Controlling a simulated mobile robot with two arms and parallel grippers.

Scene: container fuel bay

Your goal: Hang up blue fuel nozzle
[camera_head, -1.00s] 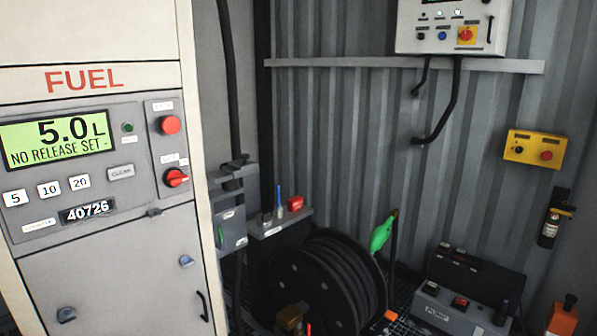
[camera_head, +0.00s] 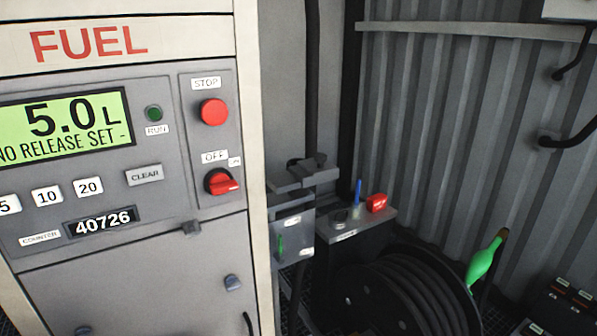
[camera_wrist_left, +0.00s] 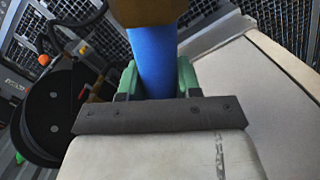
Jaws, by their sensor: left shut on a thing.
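In the left wrist view my left gripper (camera_wrist_left: 157,80) is shut on a blue cylindrical part, which I take to be the blue fuel nozzle (camera_wrist_left: 152,58). The green fingers stand on either side of it. A brown-orange part (camera_wrist_left: 145,10) sits above the blue one and runs out of the picture. The rest of the nozzle is hidden. In the head view neither gripper nor the held nozzle shows. A grey bracket (camera_head: 303,175) above a grey box (camera_head: 293,237) sits beside the fuel cabinet (camera_head: 215,280); I cannot tell whether it is the nozzle holder.
A black hose reel (camera_head: 400,295) stands right of the cabinet, with a green nozzle (camera_head: 486,262) beside it. A small shelf (camera_head: 345,228) carries a red item (camera_head: 377,203) and a thin blue item (camera_head: 357,192). The wrist view shows a pale panel close on the right.

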